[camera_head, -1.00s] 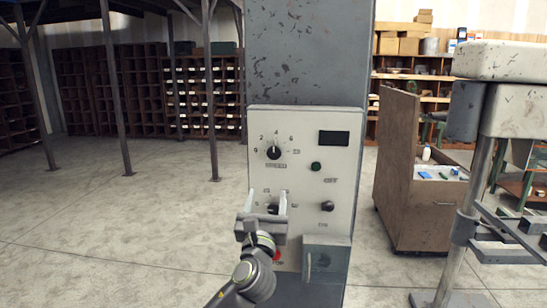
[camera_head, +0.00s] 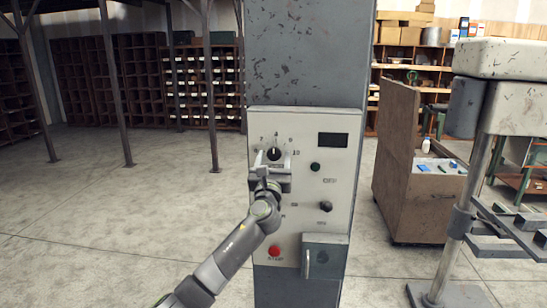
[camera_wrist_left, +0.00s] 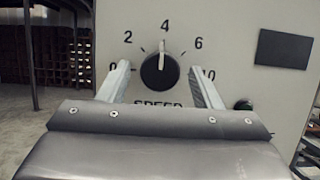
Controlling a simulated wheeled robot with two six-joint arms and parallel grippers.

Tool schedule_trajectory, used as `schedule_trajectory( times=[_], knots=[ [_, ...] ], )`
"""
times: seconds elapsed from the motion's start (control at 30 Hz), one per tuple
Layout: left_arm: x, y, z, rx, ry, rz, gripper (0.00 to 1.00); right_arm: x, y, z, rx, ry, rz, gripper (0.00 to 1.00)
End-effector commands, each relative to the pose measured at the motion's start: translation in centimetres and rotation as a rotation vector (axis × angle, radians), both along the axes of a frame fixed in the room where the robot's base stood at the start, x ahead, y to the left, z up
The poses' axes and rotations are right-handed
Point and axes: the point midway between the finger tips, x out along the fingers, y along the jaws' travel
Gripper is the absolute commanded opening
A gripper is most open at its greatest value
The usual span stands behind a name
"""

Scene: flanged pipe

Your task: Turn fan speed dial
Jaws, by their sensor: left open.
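The speed dial (camera_head: 274,153) is a round black knob on the light control panel (camera_head: 340,190) of a grey column. In the left wrist view the dial (camera_wrist_left: 160,71) has its pointer up, close to the 4, with numbers from 0 to 10 and the label SPEED below. My left gripper (camera_head: 272,157) is open at the dial in the head view. In the left wrist view its fingers (camera_wrist_left: 163,78) stand on either side of the dial, apart from it in the picture; contact is not visible. My right gripper is not in view.
The panel also has a dark display (camera_head: 333,140), a green button (camera_head: 315,167), a second black knob (camera_head: 326,207) and a red button (camera_head: 274,251). A grey box (camera_head: 325,257) juts out below. A wooden cabinet (camera_head: 405,180) and a metal stand (camera_head: 455,230) are at the right.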

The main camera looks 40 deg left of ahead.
Motion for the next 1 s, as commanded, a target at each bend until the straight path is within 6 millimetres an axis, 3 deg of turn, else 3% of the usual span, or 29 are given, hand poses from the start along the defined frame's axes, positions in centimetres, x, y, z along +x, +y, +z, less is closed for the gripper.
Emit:
schedule_trajectory(
  times=[0.33, 0.67, 1.0],
  knots=[
    [0.21, 0.12, 0.1, -0.001, 0.0, 0.0, 0.57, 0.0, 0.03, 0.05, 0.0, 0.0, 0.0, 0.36],
    [0.2, 0.11, 0.07, 0.0, 0.0, 0.0, 0.15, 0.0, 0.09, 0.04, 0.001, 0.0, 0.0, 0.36],
    [0.25, 0.01, -0.07, -0.048, -0.028, -0.001, 0.15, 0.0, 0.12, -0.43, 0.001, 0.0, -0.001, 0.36]
  ],
)
